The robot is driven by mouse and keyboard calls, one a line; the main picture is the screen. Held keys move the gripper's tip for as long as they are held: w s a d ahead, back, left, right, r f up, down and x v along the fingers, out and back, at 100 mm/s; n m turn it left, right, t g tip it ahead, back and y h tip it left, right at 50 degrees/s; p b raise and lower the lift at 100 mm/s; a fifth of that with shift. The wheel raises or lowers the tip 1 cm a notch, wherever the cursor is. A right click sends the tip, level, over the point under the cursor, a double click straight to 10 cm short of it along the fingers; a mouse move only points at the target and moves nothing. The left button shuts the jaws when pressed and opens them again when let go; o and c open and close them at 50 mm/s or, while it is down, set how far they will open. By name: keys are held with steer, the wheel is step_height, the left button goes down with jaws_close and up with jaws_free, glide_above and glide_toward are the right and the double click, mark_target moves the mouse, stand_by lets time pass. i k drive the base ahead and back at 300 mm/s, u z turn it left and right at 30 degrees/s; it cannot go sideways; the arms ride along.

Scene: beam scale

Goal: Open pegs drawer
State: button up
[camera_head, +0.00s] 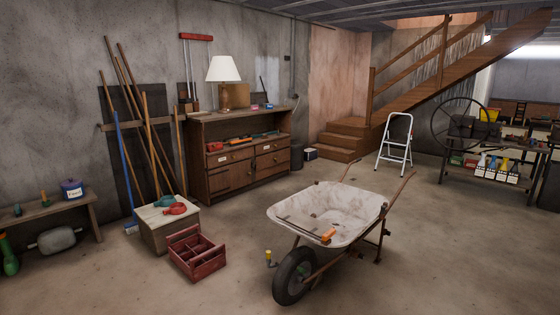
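A brown wooden cabinet (247,190) stands against the back wall, left of centre. Below its open shelf are two drawers side by side, a left drawer (232,158) and a right drawer (277,146). Each bears a small pale label, too small to read, so I cannot tell which is the pegs drawer. Both drawers look shut. Lower fronts sit under them and also look closed. My gripper is not in view.
A wheelbarrow (322,208) stands on the floor right of centre. A red tote (196,254) and a wooden crate (163,228) stand front left of the cabinet. A small bench (50,206) is at far left. Floor directly before the cabinet is mostly clear.

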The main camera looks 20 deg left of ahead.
mark_target(217, 160)
steer(key=z, duration=0.3)
steer(key=i, duration=8.6)
steer(key=u, duration=0.65)
steer(key=i, duration=1.55)
steer(key=u, duration=1.2)
steer(key=i, duration=1.05)
steer(key=u, duration=1.75)
steer(key=i, duration=2.05)
steer(key=u, duration=0.4)
